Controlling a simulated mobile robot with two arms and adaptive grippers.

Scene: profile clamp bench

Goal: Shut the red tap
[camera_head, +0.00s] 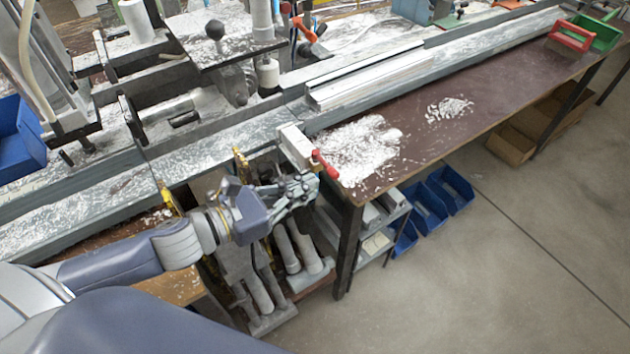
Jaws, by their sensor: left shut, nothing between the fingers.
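The red tap (325,164) is a short red lever at the front edge of the bench. It sits beside a pale grey block (297,147) and points down to the right. My left arm comes in from the left, and its gripper (308,184) is shut and empty, just below and left of the red lever. Whether the fingers touch the lever I cannot tell. My right gripper is not in view.
White shavings (358,148) lie on the brown bench top (450,130) to the right. A metal profile (372,80) and clamp machinery stand behind. Blue bins (425,208) and shelves are under the bench. The floor at right is clear.

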